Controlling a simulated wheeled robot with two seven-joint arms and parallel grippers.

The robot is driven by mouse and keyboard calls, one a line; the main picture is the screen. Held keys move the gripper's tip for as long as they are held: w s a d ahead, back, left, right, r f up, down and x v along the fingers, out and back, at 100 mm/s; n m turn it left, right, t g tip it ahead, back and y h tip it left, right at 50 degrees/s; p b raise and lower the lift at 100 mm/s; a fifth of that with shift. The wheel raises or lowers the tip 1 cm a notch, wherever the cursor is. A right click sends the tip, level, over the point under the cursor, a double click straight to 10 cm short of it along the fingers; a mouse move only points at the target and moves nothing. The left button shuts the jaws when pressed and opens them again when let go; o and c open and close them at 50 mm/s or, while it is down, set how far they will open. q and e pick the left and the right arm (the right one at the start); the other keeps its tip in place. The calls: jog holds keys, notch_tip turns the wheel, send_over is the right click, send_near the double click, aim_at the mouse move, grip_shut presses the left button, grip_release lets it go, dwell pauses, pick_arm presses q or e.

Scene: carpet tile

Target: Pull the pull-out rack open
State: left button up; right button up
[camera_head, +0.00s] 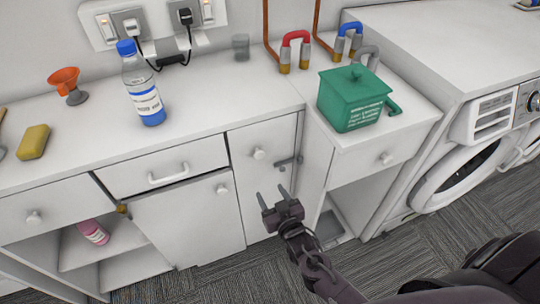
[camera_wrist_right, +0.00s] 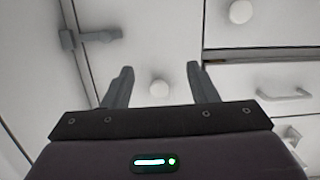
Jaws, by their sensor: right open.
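The narrow tall white front (camera_head: 248,190), which looks like the pull-out rack, is flush with the cabinets beside it. Its round white knob (camera_head: 259,153) is near its top. A grey latch (camera_head: 289,161) sits at its right edge; in the right wrist view the latch (camera_wrist_right: 92,37) lies across the seam. My right gripper (camera_head: 274,199) is open and empty in front of the rack, below the knob in the head view. In the right wrist view the knob (camera_wrist_right: 159,88) shows between the open fingers, apart from them. My left gripper is not in view.
A handled drawer (camera_head: 163,167) and a knobbed door (camera_head: 190,222) adjoin on the left. An open compartment (camera_head: 334,222) and washing machine (camera_head: 460,165) are to the right. A bottle (camera_head: 143,85) and green canister (camera_head: 352,98) stand on the counter. Carpet in front is free.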

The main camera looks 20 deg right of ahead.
jog(key=t, duration=0.2)
send_near(260, 156)
jog(key=w, duration=0.9)
jog(key=shift+a+r, duration=0.2)
grip_shut()
